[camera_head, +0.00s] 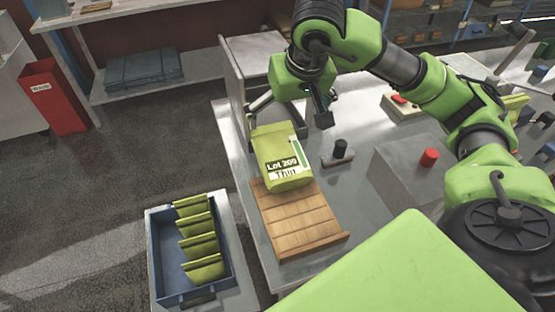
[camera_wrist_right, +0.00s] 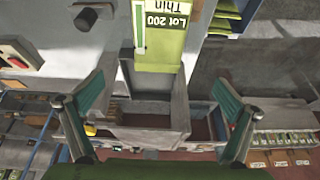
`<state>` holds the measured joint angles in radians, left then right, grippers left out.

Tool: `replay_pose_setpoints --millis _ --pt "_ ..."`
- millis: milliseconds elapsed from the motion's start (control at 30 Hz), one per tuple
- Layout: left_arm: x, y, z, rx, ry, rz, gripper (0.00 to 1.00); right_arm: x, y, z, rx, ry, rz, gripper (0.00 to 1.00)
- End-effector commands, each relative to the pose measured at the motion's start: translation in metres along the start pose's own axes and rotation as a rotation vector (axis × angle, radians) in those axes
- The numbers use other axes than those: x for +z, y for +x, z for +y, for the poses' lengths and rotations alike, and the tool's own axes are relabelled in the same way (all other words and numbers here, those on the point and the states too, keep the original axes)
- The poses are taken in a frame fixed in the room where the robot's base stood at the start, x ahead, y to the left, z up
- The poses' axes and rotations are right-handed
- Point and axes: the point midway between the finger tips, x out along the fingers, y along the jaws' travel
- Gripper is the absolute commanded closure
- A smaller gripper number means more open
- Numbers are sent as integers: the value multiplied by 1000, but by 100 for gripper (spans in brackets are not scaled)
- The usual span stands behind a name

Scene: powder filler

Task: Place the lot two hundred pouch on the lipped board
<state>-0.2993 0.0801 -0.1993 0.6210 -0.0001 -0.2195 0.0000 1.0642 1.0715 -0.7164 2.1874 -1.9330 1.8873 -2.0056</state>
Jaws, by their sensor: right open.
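The yellow-green pouch labelled "Lot 200 Thin" (camera_head: 275,148) is on the metal table. Its near, labelled end overlaps the far end of the wooden lipped board (camera_head: 300,225); I cannot tell how much of it rests on the board. My right gripper (camera_head: 291,110) is above the pouch's far end, fingers spread wide, apart from it. In the right wrist view the pouch (camera_wrist_right: 162,45) shows upside down at the top middle, beyond the two open fingertips of the gripper (camera_wrist_right: 160,92), with nothing between them. My left gripper is not in view.
A blue tray (camera_head: 160,270) with several similar pouches stands at the lower left. A black knob on a small base (camera_head: 340,150) is right of the pouch. A grey box (camera_head: 400,170) with a red button stands further right. The board's near part is bare.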

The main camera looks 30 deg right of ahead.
Motion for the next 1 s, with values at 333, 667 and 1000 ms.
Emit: replay_pose_setpoints --millis 333,667,1000 --pt "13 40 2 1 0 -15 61 16 38 0 0 0 0 0" --pt "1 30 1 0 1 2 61 16 88 1 1 1 -7 0" --pt "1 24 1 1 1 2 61 16 124 0 -1 0 -1 0"
